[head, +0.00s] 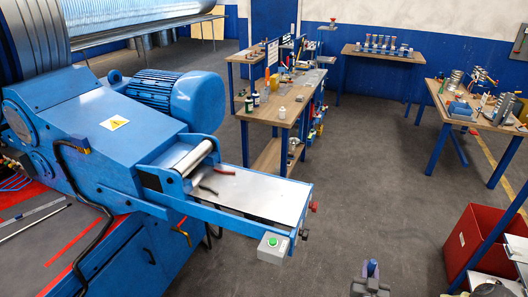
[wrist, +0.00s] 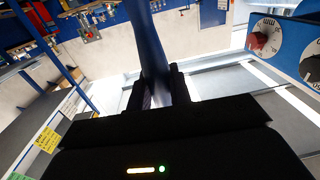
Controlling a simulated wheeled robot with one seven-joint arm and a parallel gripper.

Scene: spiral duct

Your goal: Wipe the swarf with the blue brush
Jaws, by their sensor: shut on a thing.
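My gripper (wrist: 160,90) is shut on a long blue shaft in the wrist view. The shaft appears to be the handle of the blue brush (wrist: 148,40); no bristles are visible. In the head view a small grey-blue shape (head: 371,272) shows at the bottom edge, too cut off to identify. Thin dark and reddish curved pieces, which look like swarf (head: 224,171), lie at the roller end of the machine's bare metal bed (head: 265,197). The gripper is not clearly visible near them.
The blue machine (head: 110,135) fills the left, with a green-button box (head: 273,247) at its bed's front. A workbench (head: 270,112) with bottles stands behind. A red bin (head: 480,240) is at right. Grey floor between is clear. The wrist view shows a blue dial panel (wrist: 285,40).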

